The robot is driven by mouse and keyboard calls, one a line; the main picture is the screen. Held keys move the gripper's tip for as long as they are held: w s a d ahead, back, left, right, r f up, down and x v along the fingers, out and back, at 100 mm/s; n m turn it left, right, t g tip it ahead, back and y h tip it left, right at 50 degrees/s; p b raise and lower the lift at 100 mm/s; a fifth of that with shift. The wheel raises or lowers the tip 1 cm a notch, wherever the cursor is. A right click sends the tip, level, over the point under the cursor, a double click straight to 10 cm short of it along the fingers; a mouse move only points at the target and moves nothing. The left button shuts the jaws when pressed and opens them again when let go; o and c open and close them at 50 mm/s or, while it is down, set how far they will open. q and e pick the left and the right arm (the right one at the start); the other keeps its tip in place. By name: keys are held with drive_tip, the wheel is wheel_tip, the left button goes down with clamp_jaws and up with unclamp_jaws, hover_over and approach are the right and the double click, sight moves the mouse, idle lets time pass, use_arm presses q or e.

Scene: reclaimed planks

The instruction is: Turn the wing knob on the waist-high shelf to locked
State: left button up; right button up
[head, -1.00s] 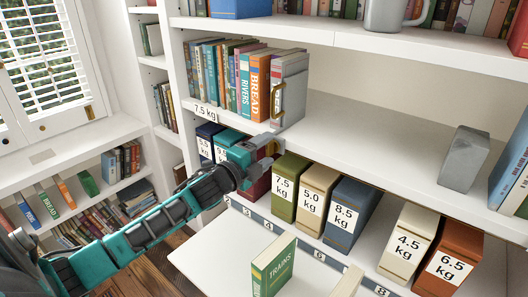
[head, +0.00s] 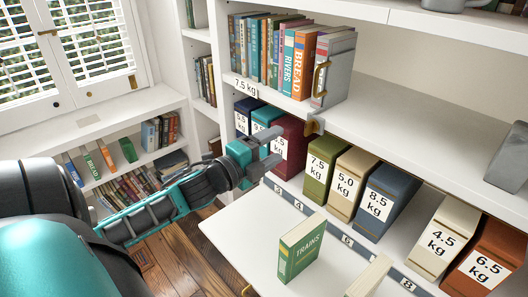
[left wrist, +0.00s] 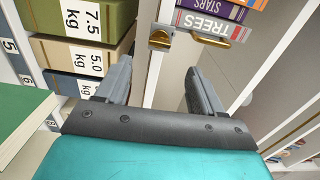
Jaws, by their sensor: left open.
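The brass wing knob (head: 313,126) sits on a small grey plate at the front edge of the waist-high shelf (head: 385,140), below the bookend. The knob also shows in the left wrist view (left wrist: 160,39), beyond the fingertips and between their lines. I cannot read any lock marking on it. My left gripper (head: 273,147) is open and empty, left of the knob and apart from it, in front of the weight boxes. In the left wrist view the two grey fingers (left wrist: 158,80) stand wide apart. My right gripper is not in view.
A grey bookend with a brass handle (head: 321,78) stands at the end of the book row above the knob. Weight boxes, such as the green one (head: 320,168), fill the shelf below. A green TRAINS book (head: 300,248) stands on the white board (head: 250,225).

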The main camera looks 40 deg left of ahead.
use_arm(q)
drive_tip(key=shift+s+a, duration=0.1)
drive_tip(key=shift+s, duration=1.05)
drive_tip(key=s+d+f+n+g+y, duration=0.2)
drive_tip(key=s+d+f+n+g, duration=0.15)
drive_tip(key=f+n, duration=0.25)
drive_tip(key=s+d+f+n+g+y, duration=0.1)
drive_tip(key=s+d+f+n+g, duration=0.1)
drive_tip(key=s+f+n+g, duration=0.25)
drive_tip(key=s+d+f+n+g+h, duration=0.1)
drive_tip(key=s+d+f+n+g, duration=0.15)
drive_tip(key=s+d, duration=0.3)
drive_tip(key=s+d+f+n+g+h, duration=0.1)
drive_tip(key=s+d+f+n+g, duration=0.1)
drive_tip(key=s+d+n+g, duration=0.3)
drive_tip(key=w+d+f+m+t+h, duration=0.1)
drive_tip(key=w+d+f+t, duration=0.1)
drive_tip(key=w+f+t, duration=0.4)
drive_tip(key=shift+w+d+f+m+t+h, duration=0.25)
drive_tip(key=shift+d+f+m+t+h, duration=0.15)
drive_tip(key=shift+f+t, duration=1)
drive_tip(key=shift+f+g, duration=0.2)
drive_tip(key=shift+g, duration=0.05)
